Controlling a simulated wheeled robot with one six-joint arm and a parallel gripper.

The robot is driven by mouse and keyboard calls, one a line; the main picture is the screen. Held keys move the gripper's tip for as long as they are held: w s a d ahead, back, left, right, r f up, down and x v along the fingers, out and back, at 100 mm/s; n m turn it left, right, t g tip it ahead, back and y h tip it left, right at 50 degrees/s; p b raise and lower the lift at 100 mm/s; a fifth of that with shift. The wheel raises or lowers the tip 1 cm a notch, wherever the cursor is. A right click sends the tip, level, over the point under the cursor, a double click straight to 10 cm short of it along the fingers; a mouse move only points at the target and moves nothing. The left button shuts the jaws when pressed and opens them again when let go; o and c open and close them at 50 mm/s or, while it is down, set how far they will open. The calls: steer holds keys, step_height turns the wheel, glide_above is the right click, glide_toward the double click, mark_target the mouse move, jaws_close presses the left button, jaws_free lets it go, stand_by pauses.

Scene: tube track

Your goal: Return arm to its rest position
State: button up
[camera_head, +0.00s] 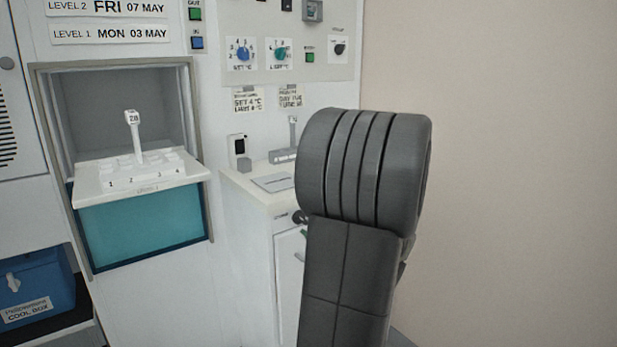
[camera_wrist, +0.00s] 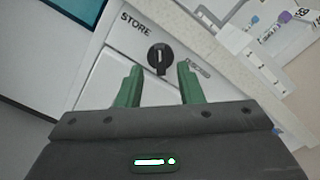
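My gripper (camera_wrist: 160,88) shows in the wrist view with two green fingers apart and nothing between them. Beyond the fingers is the front of a white cabinet (camera_wrist: 110,85) marked STORE, with a black knob (camera_wrist: 160,58) on it. In the head view my dark grey arm is raised in front of the right part of the cabinet and hides some of it.
A white rack (camera_head: 140,175) with a tube (camera_head: 134,135) labelled 28 stands on a shelf (camera_head: 85,190) in a recess at left. A blue cool box (camera_head: 35,290) is at lower left. Dials (camera_head: 242,52) are on the wall panel. The wall (camera_head: 510,170) at right is bare.

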mark_target(304, 219)
steer(key=x, duration=0.3)
steer(key=shift+w+a+f, duration=0.1)
steer(key=shift+w+a, duration=0.1)
steer(key=shift+w+d+m+p, duration=0.1)
steer(key=shift+m+p, duration=2.55)
steer(key=shift+p, duration=0.85)
steer(key=shift+w+d+m+p, duration=0.1)
steer(key=shift+m+p, duration=2.6)
steer(key=shift+p, duration=0.85)
steer(key=shift+w+d+m+p, duration=0.1)
steer(key=shift+m+p, duration=2.55)
steer(key=shift+p, duration=0.85)
steer(key=shift+s, duration=0.1)
